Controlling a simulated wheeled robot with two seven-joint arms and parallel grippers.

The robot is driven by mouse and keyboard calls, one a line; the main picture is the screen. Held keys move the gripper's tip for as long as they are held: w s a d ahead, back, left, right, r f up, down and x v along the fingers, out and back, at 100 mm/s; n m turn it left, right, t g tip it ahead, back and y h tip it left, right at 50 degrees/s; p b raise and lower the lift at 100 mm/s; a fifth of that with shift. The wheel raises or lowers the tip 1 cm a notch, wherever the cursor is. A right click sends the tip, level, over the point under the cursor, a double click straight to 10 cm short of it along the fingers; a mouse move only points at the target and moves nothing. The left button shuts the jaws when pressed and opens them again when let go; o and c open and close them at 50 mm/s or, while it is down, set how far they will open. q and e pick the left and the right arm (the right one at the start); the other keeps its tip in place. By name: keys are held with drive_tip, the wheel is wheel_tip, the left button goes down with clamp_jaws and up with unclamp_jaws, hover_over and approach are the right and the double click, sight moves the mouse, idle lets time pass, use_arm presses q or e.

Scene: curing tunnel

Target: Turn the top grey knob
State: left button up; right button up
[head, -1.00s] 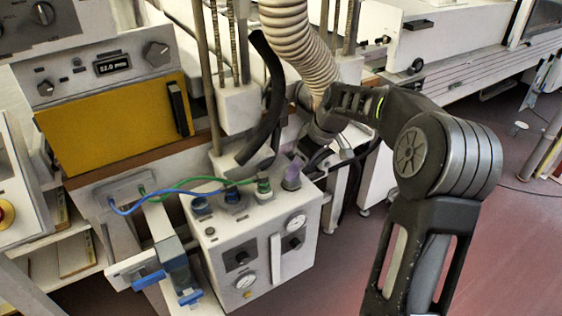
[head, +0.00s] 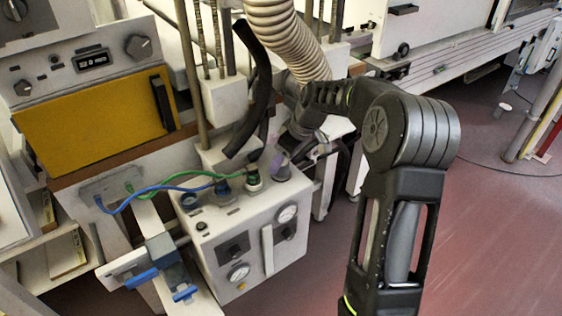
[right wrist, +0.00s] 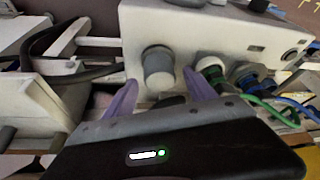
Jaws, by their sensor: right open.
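The grey knob (right wrist: 158,68) stands on the top face of a white control box (right wrist: 215,28) in the right wrist view. My right gripper (right wrist: 160,78) is open, with its two purple fingertips on either side of the knob's near end. I cannot tell whether they touch it. In the head view the knob (head: 281,171) is at the back right of the box's top (head: 225,222), partly hidden by the gripper. My right arm reaches in from the right. My left gripper is not in view.
Hose fittings with a green hose (head: 180,188) and a blue hose (head: 150,190) sit beside the knob. A black hose (head: 252,110) and a ribbed duct (head: 287,40) hang close above. A yellow-fronted unit (head: 95,120) stands left. Open floor (head: 480,230) lies right.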

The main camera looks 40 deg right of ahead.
drive_tip(key=shift+x, duration=1.15)
drive_tip(key=c, duration=1.4)
